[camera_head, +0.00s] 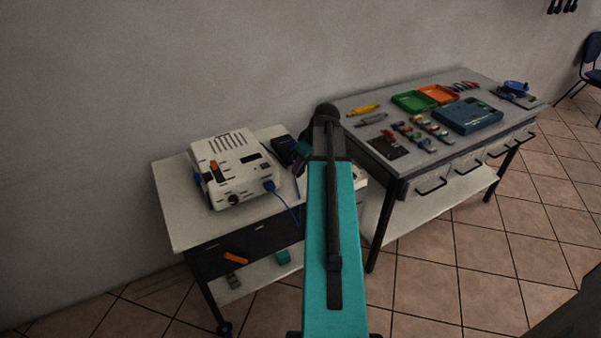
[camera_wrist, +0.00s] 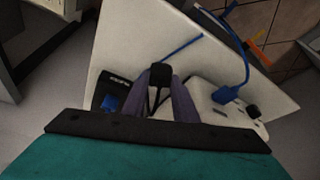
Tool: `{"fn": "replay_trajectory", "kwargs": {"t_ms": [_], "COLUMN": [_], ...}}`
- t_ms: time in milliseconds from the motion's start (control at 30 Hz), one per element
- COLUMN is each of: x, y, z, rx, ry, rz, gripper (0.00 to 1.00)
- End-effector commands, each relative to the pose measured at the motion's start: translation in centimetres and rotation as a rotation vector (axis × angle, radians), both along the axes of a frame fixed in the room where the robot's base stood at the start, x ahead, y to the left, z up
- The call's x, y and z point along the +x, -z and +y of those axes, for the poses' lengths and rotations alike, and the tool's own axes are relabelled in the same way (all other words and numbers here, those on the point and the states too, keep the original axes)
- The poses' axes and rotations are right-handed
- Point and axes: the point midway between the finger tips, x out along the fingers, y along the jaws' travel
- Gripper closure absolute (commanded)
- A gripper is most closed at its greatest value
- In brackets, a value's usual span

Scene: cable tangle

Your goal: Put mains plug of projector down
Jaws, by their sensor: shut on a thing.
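The white projector (camera_head: 232,168) stands on the left of a small white-topped trolley. A blue cord (camera_head: 287,207) leaves its front and hangs over the trolley edge; the cord's blue connector (camera_wrist: 226,95) shows in the wrist view. In the wrist view my gripper (camera_wrist: 162,88) is shut on a small black plug (camera_wrist: 160,72), which I take to be the mains plug. A blue cord section (camera_wrist: 182,48) runs from near the plug towards the edge. The plug is over the trolley top; I cannot tell whether it touches it. In the head view my arm hides gripper and plug.
A black box (camera_wrist: 116,90) lies on the trolley top (camera_head: 187,228) beside my gripper. Bare top (camera_wrist: 130,40) shows near the plug. The grey workbench (camera_head: 362,98) with trays and tools stands close on the right.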

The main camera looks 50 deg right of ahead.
Motion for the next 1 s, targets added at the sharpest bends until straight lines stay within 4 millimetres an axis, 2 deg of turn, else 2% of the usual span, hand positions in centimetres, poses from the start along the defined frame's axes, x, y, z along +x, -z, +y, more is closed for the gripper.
{"fn": "replay_trajectory", "kwargs": {"t_ms": [467, 967, 1000], "x": [0.0, 0.0, 0.0], "y": [3.2, 3.8, 3.7], "z": [0.0, 0.0, 0.0], "rx": [0.001, 0.0, 0.0], "ry": [0.0, 0.0, 0.0], "rz": [0.0, 0.0, 0.0], "gripper": [1.0, 1.0, 0.71]}}
